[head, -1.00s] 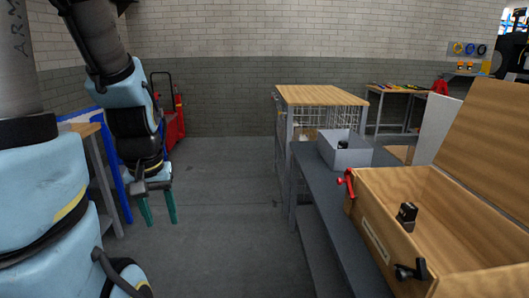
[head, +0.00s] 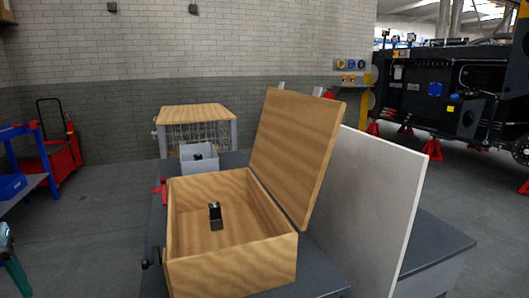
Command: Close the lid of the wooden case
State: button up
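The wooden case (head: 232,267) stands on a dark grey bench. Its lid (head: 296,155) is open, standing up from the right side and tilted outward. A small black object (head: 215,217) sits on the floor inside the case. Of my gripper, what seems to be one teal finger (head: 17,277) shows at the far left edge, cut off by the frame. It is well apart from the case and lid. The other finger is out of view, so its opening does not show.
A white panel (head: 375,212) stands just right of the lid. A red clamp-like part (head: 161,191) and a black one (head: 149,263) are at the case's left side. A grey bin (head: 199,165) stands behind. Open floor lies to the left.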

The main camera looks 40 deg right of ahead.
aim_at(295, 140)
jog(key=k+l+u, duration=0.1)
jog(key=l, duration=0.35)
jog(key=k+l, duration=0.25)
jog(key=l, duration=0.15)
jog(key=k+l+u, duration=0.15)
jog(key=l, duration=0.3)
jog(key=k+l, duration=0.2)
jog(key=l, duration=0.2)
jog(key=k+l+u, duration=0.15)
jog(key=l, duration=0.25)
jog(key=k+l, duration=0.3)
jog(key=l+u, duration=0.1)
jog(key=l, duration=0.3)
jog(key=k+l, duration=0.15)
jog(key=l, duration=0.2)
jog(key=k+l+u, duration=0.15)
jog(key=l, duration=0.6)
jog(key=k+l+u, duration=0.15)
jog(key=l, duration=0.2)
